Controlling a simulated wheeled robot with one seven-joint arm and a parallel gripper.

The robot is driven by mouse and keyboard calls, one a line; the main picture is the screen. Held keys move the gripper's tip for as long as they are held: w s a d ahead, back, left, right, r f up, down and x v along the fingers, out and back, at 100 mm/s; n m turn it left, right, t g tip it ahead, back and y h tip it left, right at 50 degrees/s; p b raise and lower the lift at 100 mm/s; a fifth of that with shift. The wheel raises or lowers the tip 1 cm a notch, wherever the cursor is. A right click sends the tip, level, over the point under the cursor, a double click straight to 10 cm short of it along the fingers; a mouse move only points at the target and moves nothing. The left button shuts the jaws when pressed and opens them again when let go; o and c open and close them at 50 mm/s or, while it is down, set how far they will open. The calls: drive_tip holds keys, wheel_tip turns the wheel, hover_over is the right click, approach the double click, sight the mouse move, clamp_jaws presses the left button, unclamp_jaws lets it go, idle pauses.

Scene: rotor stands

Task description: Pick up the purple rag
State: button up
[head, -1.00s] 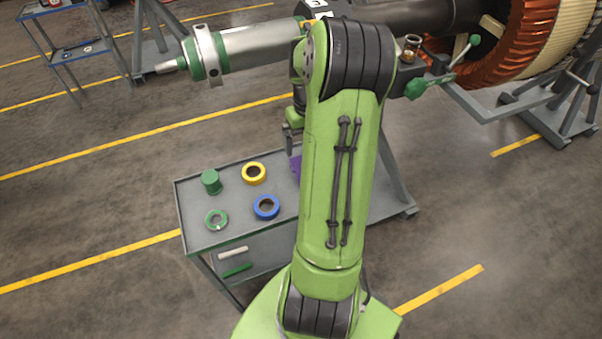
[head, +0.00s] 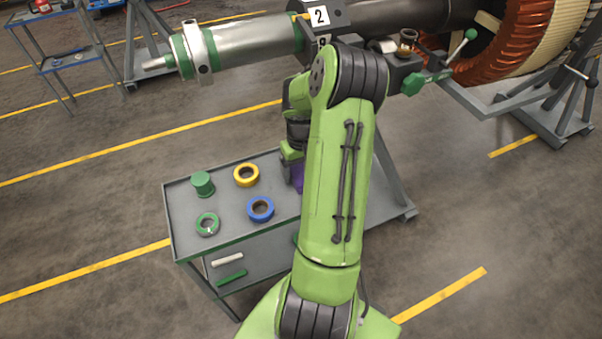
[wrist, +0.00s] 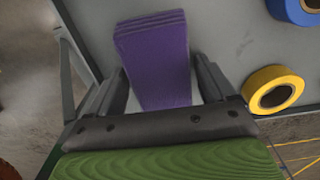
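The purple rag (wrist: 158,60) is a folded stack lying on the top shelf of the grey cart (wrist: 225,28). In the wrist view it lies between the two fingers of my gripper (wrist: 160,82), with a gap on each side, so the gripper is open around or above it. I cannot tell how far the fingertips are above the shelf. In the head view only a small strip of the rag (head: 298,174) shows beside my arm. My arm hides the rest of it and most of the gripper.
On the cart are a yellow tape roll (head: 246,175), a blue tape roll (head: 260,209), a green roll (head: 207,224) and a green cylinder (head: 203,184). The yellow roll (wrist: 272,90) is close to the right finger. A rotor (head: 250,42) on a stand is behind the cart.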

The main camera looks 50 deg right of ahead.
sight(301, 170)
drive_tip(key=c, duration=0.8)
wheel_tip(301, 170, up, 10)
drive_tip(key=p, duration=0.3)
drive_tip(key=shift+p, duration=0.3)
drive_tip(key=o, duration=0.4)
drive_tip(key=shift+c, duration=1.4)
